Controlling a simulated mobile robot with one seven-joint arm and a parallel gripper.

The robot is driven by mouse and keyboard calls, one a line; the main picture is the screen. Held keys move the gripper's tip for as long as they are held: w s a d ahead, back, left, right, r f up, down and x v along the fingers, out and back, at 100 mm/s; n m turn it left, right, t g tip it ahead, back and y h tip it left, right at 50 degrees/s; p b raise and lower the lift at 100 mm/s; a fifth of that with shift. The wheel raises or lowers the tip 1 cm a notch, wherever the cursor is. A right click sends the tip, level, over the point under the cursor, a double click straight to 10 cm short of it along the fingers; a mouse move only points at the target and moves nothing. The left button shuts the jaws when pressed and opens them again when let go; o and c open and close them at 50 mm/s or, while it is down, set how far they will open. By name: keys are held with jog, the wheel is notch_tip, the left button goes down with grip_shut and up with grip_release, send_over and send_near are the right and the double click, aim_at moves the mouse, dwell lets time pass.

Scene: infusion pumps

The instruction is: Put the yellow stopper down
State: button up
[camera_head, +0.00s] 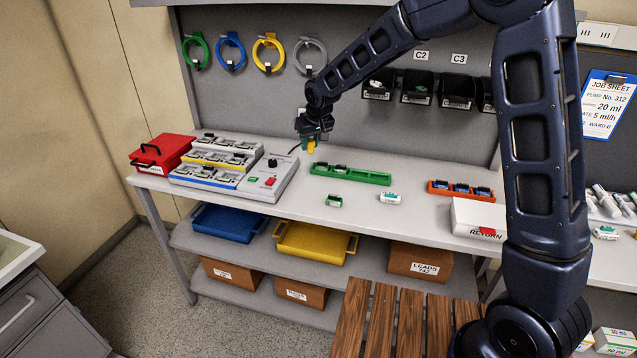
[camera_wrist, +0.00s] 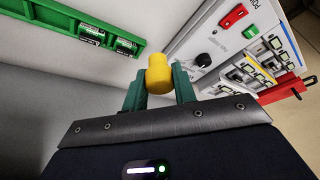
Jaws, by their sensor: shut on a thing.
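The yellow stopper (camera_wrist: 159,75) is held between the two green fingertips of my gripper (camera_wrist: 160,88) in the wrist view. In the head view my gripper (camera_head: 310,139) hangs over the back of the workbench (camera_head: 330,233), and the small yellow stopper (camera_head: 311,147) shows at its tip. The stopper is above the bench surface, between the grey charger unit (camera_head: 278,183) and the green rack (camera_head: 365,177). The exact height over the bench is hard to tell.
The charger unit has a red switch and a black knob. A red box (camera_head: 162,154) stands at the left end. A small green module (camera_head: 334,201) and a white one (camera_head: 390,198) lie at the front. An orange rack (camera_head: 460,190) and a RETURN box (camera_head: 478,217) stand to the right.

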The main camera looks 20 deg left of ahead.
notch_tip(320, 180, down, 14)
jog(key=shift+f, duration=0.15)
dwell(0.4)
jog(key=o, duration=1)
jog(key=shift+f, duration=0.1)
jog(key=v, duration=1.1)
jog(key=d+r+m+h, duration=0.1)
jog(key=d+r, duration=0.4)
jog(key=d, duration=0.6)
jog(key=d+r+m+t, duration=0.1)
jog(key=d+r+m, duration=0.1)
jog(key=d+r, duration=0.65)
jog(key=d+r+m+h, duration=0.1)
jog(key=d+r, duration=0.2)
jog(key=d, duration=1)
jog(key=s+d+m, duration=0.1)
jog(key=s+d, duration=0.5)
jog(key=d, duration=0.1)
jog(key=s+d+r+m, duration=0.1)
jog(key=s+d+m, duration=0.1)
jog(key=s+d, duration=0.4)
jog(key=s+d+r+m+h, duration=0.1)
jog(key=s+d+m, duration=0.1)
jog(key=s+d, duration=0.5)
jog(key=shift+s+d, duration=0.1)
jog(key=shift+d, duration=0.2)
